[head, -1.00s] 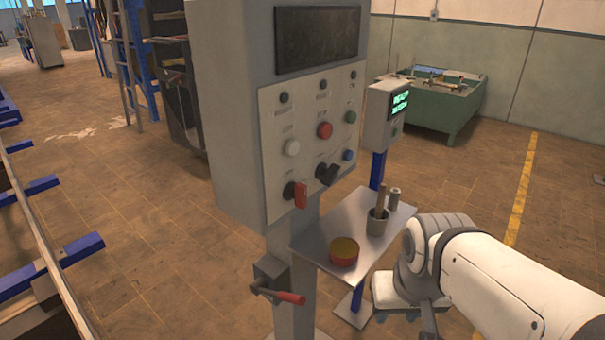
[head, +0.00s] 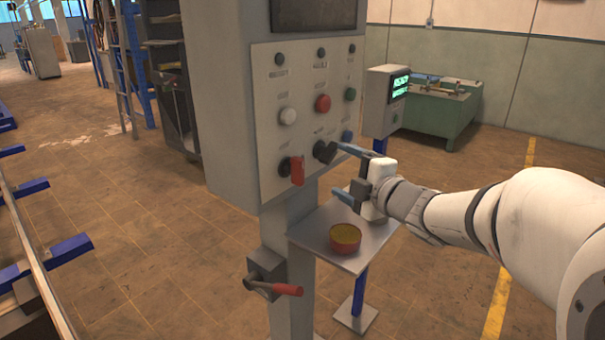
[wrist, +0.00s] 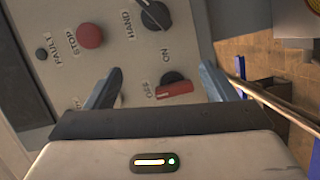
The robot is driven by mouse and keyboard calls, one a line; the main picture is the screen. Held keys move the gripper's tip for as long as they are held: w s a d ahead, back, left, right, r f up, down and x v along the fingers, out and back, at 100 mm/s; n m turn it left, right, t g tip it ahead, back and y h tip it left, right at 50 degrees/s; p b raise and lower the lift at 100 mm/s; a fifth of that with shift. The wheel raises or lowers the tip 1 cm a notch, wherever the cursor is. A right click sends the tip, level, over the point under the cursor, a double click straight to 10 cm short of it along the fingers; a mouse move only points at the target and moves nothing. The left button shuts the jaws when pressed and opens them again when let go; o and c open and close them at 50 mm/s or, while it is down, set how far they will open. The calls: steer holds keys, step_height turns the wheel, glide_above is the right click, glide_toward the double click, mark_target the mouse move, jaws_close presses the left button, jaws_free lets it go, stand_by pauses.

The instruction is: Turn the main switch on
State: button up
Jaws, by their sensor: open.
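The main switch is a rotary switch with a red handle (head: 297,170) on a black base, low on the grey control panel (head: 264,105). My gripper (head: 342,172) is open and empty, to the right of the switch in the head view. In the wrist view the switch shows between the two fingertips (wrist: 161,70); nothing is gripped, and I cannot tell the remaining distance.
A black selector switch (head: 325,151) sits right beside the main switch. A red stop button (head: 322,103) and a white button (head: 287,116) are above. A metal shelf (head: 320,226) holding a red tin (head: 345,238) lies below my gripper. A red-handled lever (head: 285,289) is on the post.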

mark_target(303, 174)
steer(key=a+n+g+y, duration=0.1)
steer(key=a, duration=0.2)
steer(key=w+a+n+g+y, duration=0.1)
steer(key=a+n+y, duration=0.1)
steer(key=a, duration=0.1)
steer(key=w+a+f+n+g+y, duration=0.1)
steer(key=a+n, duration=0.1)
steer(key=a, duration=0.1)
steer(key=shift+w+a+f+y+b, duration=0.1)
steer(key=shift+w+a+y+b, duration=0.1)
steer(key=shift+a+y+b, duration=0.15)
steer(key=shift+c, duration=0.5)
steer(key=shift+d, duration=0.1)
steer(key=c, duration=0.9)
